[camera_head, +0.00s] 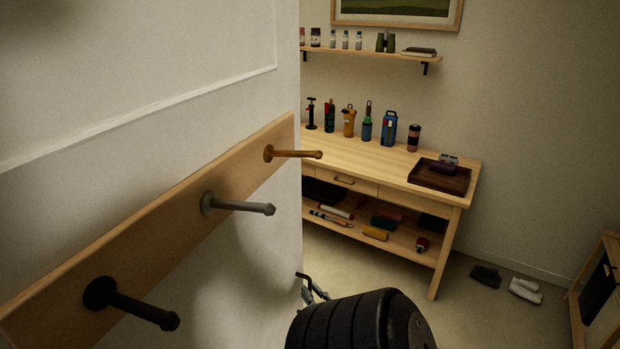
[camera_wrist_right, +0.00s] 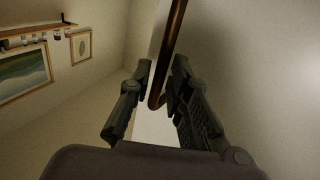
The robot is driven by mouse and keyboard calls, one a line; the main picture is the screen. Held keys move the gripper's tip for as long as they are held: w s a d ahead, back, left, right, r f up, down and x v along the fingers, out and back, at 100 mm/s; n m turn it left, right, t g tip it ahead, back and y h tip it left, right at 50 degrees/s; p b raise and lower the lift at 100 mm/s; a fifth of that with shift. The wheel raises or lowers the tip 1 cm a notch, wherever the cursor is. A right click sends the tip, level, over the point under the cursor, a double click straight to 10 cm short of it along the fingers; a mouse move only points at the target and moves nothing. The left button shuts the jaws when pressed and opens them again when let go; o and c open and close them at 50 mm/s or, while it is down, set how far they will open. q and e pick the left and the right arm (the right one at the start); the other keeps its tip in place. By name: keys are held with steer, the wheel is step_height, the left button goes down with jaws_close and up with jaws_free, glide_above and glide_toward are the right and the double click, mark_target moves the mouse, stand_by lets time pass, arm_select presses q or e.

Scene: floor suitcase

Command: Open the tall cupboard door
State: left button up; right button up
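A tall white panel with raised moulding (camera_head: 150,65), apparently the cupboard door, fills the left of the head view; its edge runs down the middle. The end of a dark handle (camera_head: 303,275) shows low by that edge. My right gripper (camera_head: 318,292) is there, mostly hidden behind my black wrist. In the right wrist view, the handle is a brown bar (camera_wrist_right: 174,38) with a bent lower end, beside a pale surface. My right gripper's (camera_wrist_right: 161,66) fingers are apart, on either side of the bar; the bar looks nearer the right finger. Contact is unclear. My left gripper is not in view.
A wooden rail (camera_head: 215,185) with three protruding pegs is mounted on the white panel. A workbench (camera_head: 365,160) with bottles, tools and a dark tray (camera_head: 440,176) stands beyond. Shoes (camera_head: 525,290) lie by the wall. Floor between bench and my wrist looks clear.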

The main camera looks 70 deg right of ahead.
steer(key=v, duration=1)
steer(key=shift+a, duration=0.15)
steer(key=w+a+f+n+g+y+b, duration=0.1)
steer(key=w+a+f+g+y, duration=0.1)
steer(key=a+f, duration=0.6)
steer(key=w+a+f+n+g+y+b, duration=0.1)
steer(key=w+a+f+y, duration=0.2)
steer(key=f, duration=0.9)
steer(key=w+a+f+n+g+y, duration=0.1)
steer(key=a+f+g+y, duration=0.1)
steer(key=a+f, duration=0.6)
steer(key=s+a+f+n+g+y+b, duration=0.1)
steer(key=s+a+f+n+g+y, duration=0.1)
steer(key=f, duration=0.6)
steer(key=s+a+f+n+g+y+b, duration=0.1)
steer(key=s+a+f+n+g+y, duration=0.1)
steer(key=s+a+f+n+g, duration=0.3)
steer(key=s+a+f, duration=0.4)
steer(key=a, duration=0.2)
steer(key=shift+s+a+n+g+y+b, duration=0.15)
steer(key=shift+a+n+g+y+b, duration=0.15)
steer(key=shift+g, duration=0.1)
steer(key=shift+f, duration=0.15)
